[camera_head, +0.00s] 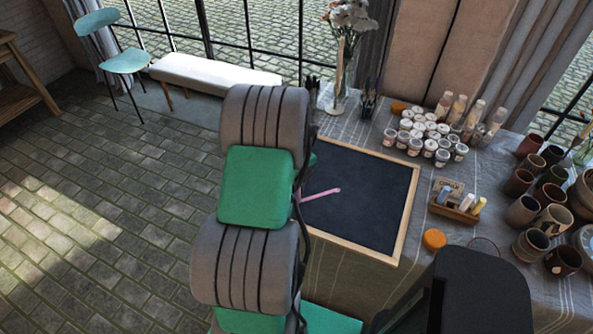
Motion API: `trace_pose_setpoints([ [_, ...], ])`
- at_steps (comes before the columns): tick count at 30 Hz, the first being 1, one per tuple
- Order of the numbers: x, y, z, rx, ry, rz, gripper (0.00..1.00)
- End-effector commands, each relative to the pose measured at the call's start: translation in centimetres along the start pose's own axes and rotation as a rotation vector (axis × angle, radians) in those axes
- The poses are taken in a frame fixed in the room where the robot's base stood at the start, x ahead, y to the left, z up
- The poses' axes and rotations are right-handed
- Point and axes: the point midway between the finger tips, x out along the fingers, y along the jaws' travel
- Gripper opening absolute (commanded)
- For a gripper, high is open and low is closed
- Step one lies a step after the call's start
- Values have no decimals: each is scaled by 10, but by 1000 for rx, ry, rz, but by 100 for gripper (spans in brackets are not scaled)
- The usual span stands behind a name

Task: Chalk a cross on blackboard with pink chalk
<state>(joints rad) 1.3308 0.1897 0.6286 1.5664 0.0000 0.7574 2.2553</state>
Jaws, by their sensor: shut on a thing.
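The blackboard (372,196) lies on the table in a light wooden frame, its left part hidden behind my arm. A short, slightly slanted pink streak (321,194) shows on its dark surface, and its left end meets my arm's outline. I cannot tell whether the streak is a drawn line or a stick of chalk. My gripper is hidden behind my grey and green arm links, so its jaws and anything in them do not show. No second pink line is visible on the board.
A small wooden chalk box (455,209) with several sticks stands right of the board, near an orange round item (434,239). Paint jars (428,133), brown pots (553,220) and a flower vase (345,70) stand around. The board's right half is clear.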

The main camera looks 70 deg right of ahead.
Motion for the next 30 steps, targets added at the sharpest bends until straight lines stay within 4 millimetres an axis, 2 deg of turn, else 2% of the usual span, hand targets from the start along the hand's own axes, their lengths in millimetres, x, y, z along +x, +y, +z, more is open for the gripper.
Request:
trace_pose_setpoints([
  [2,-19,-2,0,1,-4,-5,0],
  [30,-59,6,6,-17,-1,-2,0],
])
